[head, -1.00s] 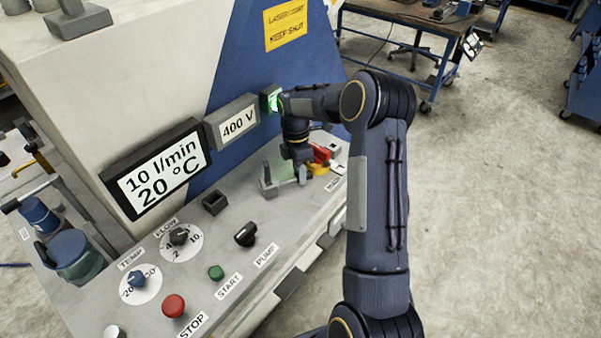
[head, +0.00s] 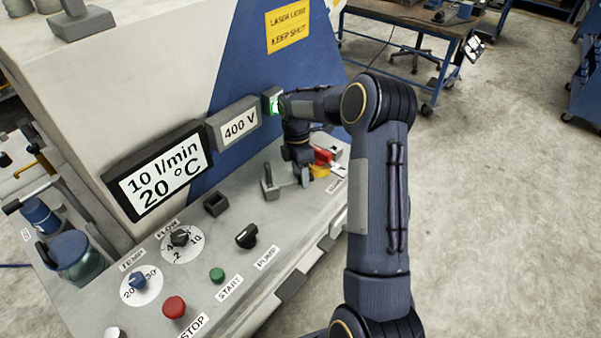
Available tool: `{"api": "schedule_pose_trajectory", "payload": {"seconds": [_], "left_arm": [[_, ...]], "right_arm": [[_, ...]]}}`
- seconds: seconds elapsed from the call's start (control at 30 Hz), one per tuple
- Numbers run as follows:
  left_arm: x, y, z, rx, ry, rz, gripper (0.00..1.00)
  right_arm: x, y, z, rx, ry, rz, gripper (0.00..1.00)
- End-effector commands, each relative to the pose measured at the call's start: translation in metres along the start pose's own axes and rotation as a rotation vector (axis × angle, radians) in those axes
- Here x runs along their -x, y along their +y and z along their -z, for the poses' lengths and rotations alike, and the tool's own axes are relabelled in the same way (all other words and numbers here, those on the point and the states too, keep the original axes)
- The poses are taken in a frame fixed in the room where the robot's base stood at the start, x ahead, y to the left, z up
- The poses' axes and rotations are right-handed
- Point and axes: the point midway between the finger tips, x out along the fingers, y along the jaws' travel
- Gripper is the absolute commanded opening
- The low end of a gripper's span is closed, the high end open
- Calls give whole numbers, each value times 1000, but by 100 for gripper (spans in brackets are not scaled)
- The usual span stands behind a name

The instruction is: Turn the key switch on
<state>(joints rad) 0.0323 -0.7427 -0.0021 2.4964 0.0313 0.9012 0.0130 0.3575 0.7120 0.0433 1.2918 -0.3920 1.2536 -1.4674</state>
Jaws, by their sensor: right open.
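My right arm reaches over the sloping control panel (head: 215,270). My right gripper (head: 286,180) points down at the panel's far right part, open. One upright grey piece stands on its left side and a grey finger shows on its right. I cannot make out a key switch for certain; the gripper and wrist cover part of the panel there. A red and yellow control (head: 320,168) sits just right of the gripper, partly hidden by it. Whether the gripper touches anything is too small to tell. My left gripper is not in view.
The panel also bears a black pump knob (head: 246,236), a green start button (head: 217,275), a red stop button (head: 174,307), a flow dial (head: 180,238) and a temperature dial (head: 138,281). Displays (head: 160,175) stand behind. Open floor lies to the right.

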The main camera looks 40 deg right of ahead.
Motion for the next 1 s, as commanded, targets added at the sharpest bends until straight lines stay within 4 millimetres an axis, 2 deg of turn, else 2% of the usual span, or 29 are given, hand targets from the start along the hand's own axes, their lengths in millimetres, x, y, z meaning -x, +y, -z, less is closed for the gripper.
{"api": "schedule_pose_trajectory", "payload": {"seconds": [0.17,0.4,0.53,0.7,1.0], "left_arm": [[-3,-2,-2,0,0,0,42],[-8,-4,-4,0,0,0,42],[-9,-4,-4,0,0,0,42],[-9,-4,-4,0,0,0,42],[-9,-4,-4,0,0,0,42]], "right_arm": [[15,1,0,-1,0,-4,46],[56,1,0,1,0,-5,46],[72,1,0,1,0,-4,46],[78,0,0,1,0,-2,46],[78,0,0,1,0,-1,46]]}}
